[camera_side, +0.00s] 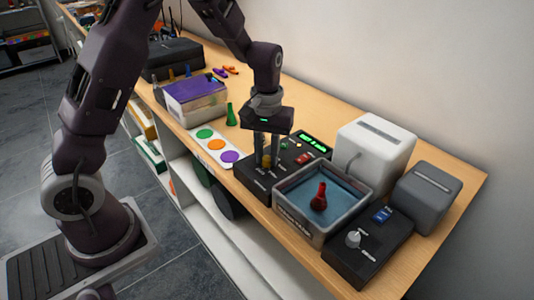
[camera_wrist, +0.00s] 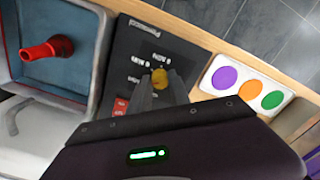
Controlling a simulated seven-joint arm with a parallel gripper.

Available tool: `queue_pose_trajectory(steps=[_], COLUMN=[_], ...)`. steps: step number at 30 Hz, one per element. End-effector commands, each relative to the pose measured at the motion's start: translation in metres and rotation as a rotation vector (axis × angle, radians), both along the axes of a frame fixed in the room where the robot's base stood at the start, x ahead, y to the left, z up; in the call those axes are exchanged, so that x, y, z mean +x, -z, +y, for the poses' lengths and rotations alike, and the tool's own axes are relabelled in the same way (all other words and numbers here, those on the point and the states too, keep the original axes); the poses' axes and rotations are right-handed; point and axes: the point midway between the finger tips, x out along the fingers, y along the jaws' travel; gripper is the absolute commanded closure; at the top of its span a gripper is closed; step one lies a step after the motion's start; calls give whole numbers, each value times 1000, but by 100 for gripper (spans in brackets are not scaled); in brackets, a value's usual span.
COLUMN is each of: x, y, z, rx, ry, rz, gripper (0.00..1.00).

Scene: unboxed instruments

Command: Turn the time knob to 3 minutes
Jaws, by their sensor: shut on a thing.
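A yellow-brown knob (camera_wrist: 161,76) stands on a black control panel (camera_wrist: 138,45), with small white markings around it that are too small to read surely. In the side view, the same panel (camera_side: 254,183) has a lit green display (camera_side: 315,143) and a red button (camera_side: 304,158). My gripper (camera_side: 267,160) points down over the panel and is shut on the yellow-brown knob. In the wrist view, its two fingertips (camera_wrist: 160,88) sit at the knob's sides. The fingers hide part of the knob, and its pointing direction is unclear.
A grey tub (camera_side: 298,226) with a red flask-shaped object (camera_side: 319,197) stands close beside the panel. A second black panel (camera_side: 370,252) has a white knob (camera_side: 353,238). A card with coloured dots (camera_side: 216,146) lies left. White (camera_side: 376,152) and grey (camera_side: 427,197) boxes stand behind.

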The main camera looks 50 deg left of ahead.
Motion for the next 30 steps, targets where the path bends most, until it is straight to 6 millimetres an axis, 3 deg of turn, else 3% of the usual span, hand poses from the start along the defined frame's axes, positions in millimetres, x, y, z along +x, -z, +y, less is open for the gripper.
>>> queue_pose_trajectory(steps=[11, 12, 15, 25, 30], x=[1, 1, 1, 1, 2], y=[-1, -1, -1, -3, -36], z=[1, 1, 0, 0, 0], rx=[1, 1, 1, 0, 0], ry=[3, 2, 2, 3, 4], rz=[-4, -4, -4, -4, -9], gripper=[100, 75, 56, 55, 55])
